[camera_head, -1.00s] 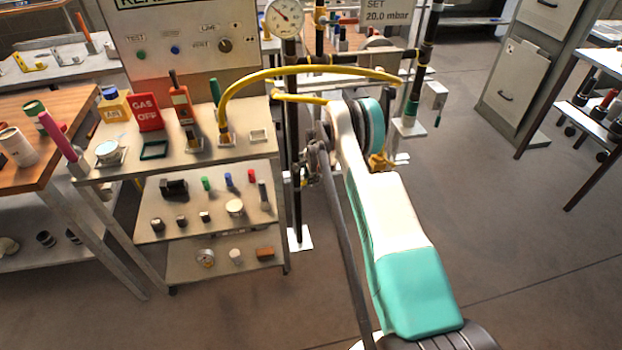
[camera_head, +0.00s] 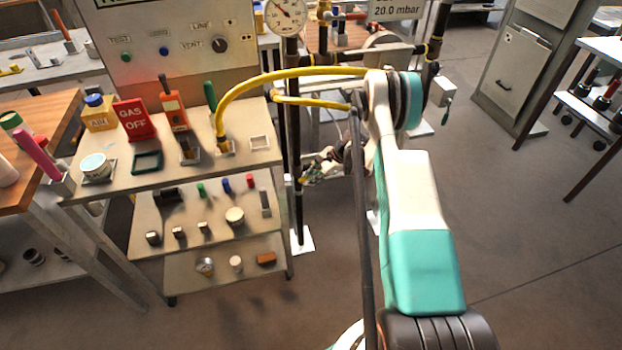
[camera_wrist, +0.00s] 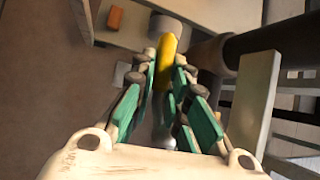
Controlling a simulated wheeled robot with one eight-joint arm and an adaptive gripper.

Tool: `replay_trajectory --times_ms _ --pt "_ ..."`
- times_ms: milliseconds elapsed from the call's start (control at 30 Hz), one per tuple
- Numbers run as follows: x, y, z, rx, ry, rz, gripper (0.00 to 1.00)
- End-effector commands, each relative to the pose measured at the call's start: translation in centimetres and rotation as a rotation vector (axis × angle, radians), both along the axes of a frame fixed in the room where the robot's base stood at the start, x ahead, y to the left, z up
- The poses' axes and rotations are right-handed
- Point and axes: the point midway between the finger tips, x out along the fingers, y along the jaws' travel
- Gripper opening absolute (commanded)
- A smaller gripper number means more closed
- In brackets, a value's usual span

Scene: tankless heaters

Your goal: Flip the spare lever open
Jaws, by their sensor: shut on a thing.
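The yellow lever (camera_wrist: 168,52) stands between my gripper's green-padded fingers in the wrist view. My gripper (camera_wrist: 165,85) is shut on this lever, with the lever's rounded end showing past the fingertips. In the head view my gripper (camera_head: 312,172) is small, beside the dark vertical pipe, below the yellow hose. My arm partly covers that area, so the lever's pivot and exact angle cannot be made out.
A dark pipe (camera_wrist: 262,45) and a pale flat bar (camera_wrist: 252,100) lie close to the right of my gripper in the wrist view. The loaded shelf cart (camera_head: 175,217) stands left. A yellow hose (camera_head: 290,73) arches above. Open floor (camera_head: 540,240) lies right.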

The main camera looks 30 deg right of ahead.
Motion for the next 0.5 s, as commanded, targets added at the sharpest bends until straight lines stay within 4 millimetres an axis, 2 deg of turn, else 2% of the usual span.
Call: replay_trajectory --times_ms 500 --pt "0.05 -0.05 0.42 0.08 -0.024 -0.002 0.0"
